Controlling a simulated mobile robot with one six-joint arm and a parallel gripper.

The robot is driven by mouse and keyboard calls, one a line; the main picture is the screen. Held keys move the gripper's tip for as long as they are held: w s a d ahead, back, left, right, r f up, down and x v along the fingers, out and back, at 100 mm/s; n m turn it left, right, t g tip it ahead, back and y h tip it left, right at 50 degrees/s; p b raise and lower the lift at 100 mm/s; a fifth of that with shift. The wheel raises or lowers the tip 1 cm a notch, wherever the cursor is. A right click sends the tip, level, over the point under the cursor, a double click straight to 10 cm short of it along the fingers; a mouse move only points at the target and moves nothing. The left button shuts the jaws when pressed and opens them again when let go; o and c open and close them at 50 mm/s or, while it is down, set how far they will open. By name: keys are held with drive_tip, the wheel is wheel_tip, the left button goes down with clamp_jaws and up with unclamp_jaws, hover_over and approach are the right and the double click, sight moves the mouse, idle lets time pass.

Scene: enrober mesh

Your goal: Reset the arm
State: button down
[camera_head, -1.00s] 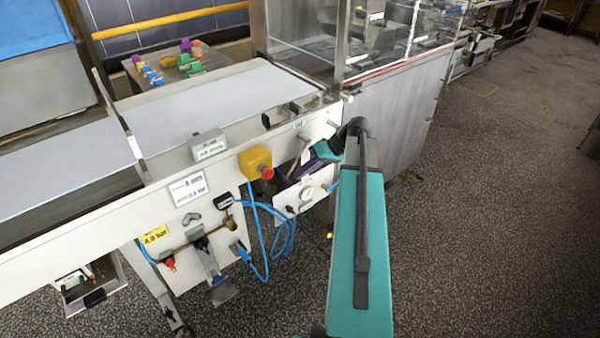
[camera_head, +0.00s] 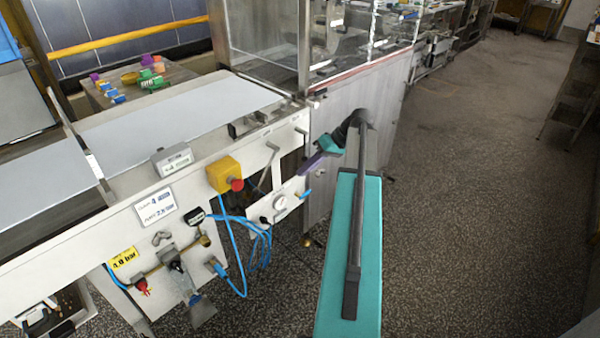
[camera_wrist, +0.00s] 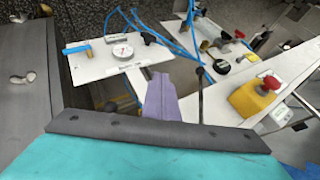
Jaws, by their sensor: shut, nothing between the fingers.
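My teal arm reaches forward in the head view. Its gripper, with purple fingers (camera_head: 311,163), points left beside the right end of the conveyor machine's white front (camera_head: 100,262). In the wrist view the purple fingers (camera_wrist: 160,98) are shut together with nothing held. Behind them are a white panel with a round gauge (camera_wrist: 122,51) and blue hoses. From these views I cannot tell the exact gap between the fingertips and the panel.
A yellow box with a red button (camera_head: 226,176) projects from the machine's front. Blue hoses (camera_head: 232,250) hang below it. A steel cabinet (camera_head: 345,130) stands behind my arm. Coloured items lie on a table (camera_head: 180,76) at the back. The speckled floor (camera_head: 470,220) to the right is open.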

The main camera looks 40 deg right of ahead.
idle(0.4)
drive_tip(key=a+f+g, duration=0.6)
drive_tip(key=a+f, duration=2)
drive_tip(key=s+a+f+g+h, duration=0.2)
drive_tip(key=s+a+f, duration=0.6)
drive_tip(key=s, duration=0.4)
drive_tip(key=s+a+f+n+g+h, duration=0.1)
drive_tip(key=s+a+f+g+h, duration=0.2)
drive_tip(key=s+a+f, duration=0.6)
drive_tip(key=s+h, duration=0.1)
drive_tip(key=s, duration=0.2)
drive_tip(key=shift+a, duration=0.4)
